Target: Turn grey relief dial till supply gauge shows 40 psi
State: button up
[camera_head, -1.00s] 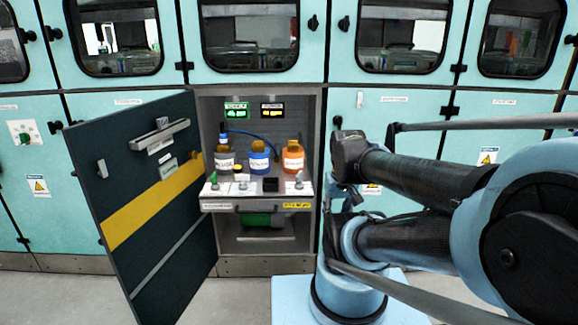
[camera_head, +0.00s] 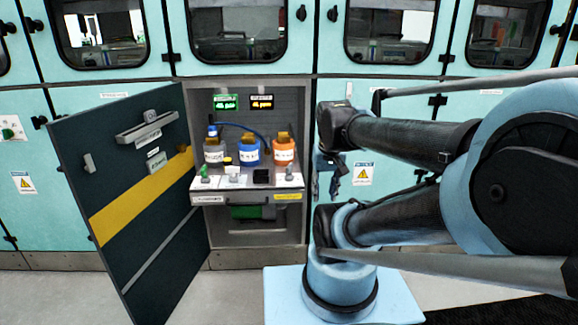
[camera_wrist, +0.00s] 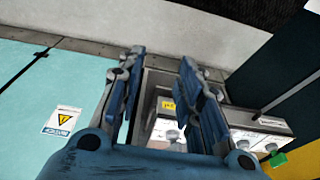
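A grey dial (camera_head: 289,172) stands at the right front of the white shelf top in the open cabinet; it appears to be the relief dial. In the wrist view the grey dial (camera_wrist: 172,135) shows between my fingers, near a yellow label, and is partly covered. A green-topped knob (camera_head: 205,171) is at the shelf's left. A green display (camera_head: 225,101) and an amber display (camera_head: 261,101) hang at the back; their digits are too small to read surely. My gripper (camera_head: 330,180) is open and empty, right of the cabinet opening and apart from the dial. It also shows in the wrist view (camera_wrist: 161,58).
Grey, blue (camera_head: 249,151) and orange (camera_head: 284,150) bottles stand behind the knobs. A black square item (camera_head: 262,176) lies left of the grey dial. The dark cabinet door (camera_head: 135,210) stands open on the left. The cabinet's right edge lies between my gripper and the shelf.

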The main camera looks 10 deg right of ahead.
jog(key=w+a+r+m+g, duration=0.1)
jog(key=w+a+r+m, duration=0.15)
jog(key=w+r, duration=0.85)
notch_tip(320, 180, up, 3)
jog(key=m+g, duration=0.1)
jog(key=m, duration=0.1)
send_over(289, 165)
notch_tip(289, 165, down, 17)
jog(key=shift+d+f, duration=0.1)
grip_shut()
